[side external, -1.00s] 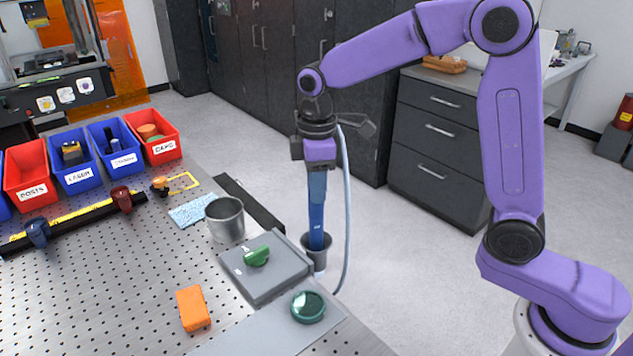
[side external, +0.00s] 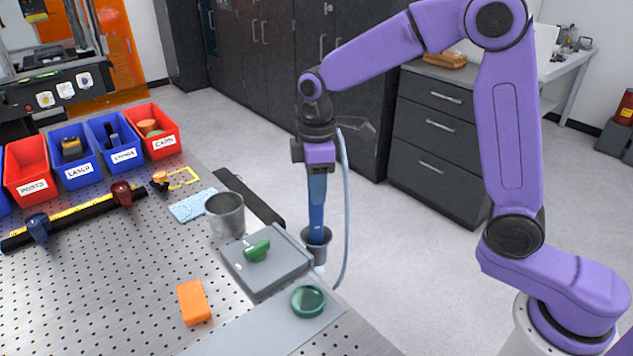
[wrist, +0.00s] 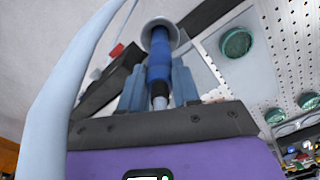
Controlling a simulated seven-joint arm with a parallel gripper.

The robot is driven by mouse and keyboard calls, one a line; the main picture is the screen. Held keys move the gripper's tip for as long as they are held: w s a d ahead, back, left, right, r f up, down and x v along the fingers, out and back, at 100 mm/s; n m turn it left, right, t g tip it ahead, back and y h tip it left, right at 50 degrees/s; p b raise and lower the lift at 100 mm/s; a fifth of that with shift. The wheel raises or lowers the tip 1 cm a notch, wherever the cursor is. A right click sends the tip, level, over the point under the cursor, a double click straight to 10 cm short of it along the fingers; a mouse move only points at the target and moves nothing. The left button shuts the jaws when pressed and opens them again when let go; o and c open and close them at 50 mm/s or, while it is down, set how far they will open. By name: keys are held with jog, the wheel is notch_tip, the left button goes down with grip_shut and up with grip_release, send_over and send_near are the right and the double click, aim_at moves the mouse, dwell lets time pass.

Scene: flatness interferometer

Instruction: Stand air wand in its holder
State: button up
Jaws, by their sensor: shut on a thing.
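The air wand (side external: 316,222) is a blue upright stick, and a pale hose runs from near the wrist down beside it. My gripper (side external: 317,190) is shut on its upper part; it also shows in the wrist view (wrist: 158,90). The holder (side external: 317,251) is a small grey cup at the table's right edge. The wand's lower end is inside the holder's mouth, and the cup wall hides its tip. In the wrist view the wand (wrist: 158,65) runs into the holder's round pale rim (wrist: 159,24). Whether it touches the bottom is hidden.
A grey plate with a green knob (side external: 257,250) lies left of the holder, with a metal cup (side external: 225,215) behind it. A green round disc (side external: 308,301) and an orange block (side external: 194,302) lie nearer. Labelled bins (side external: 75,170) stand at the far left.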

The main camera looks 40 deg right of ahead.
jog(key=shift+f, duration=0.35)
dwell(0.3)
jog(key=o, duration=1.1)
jog(key=shift+r, duration=0.1)
notch_tip(320, 180, up, 17)
jog(key=shift+r, duration=0.15)
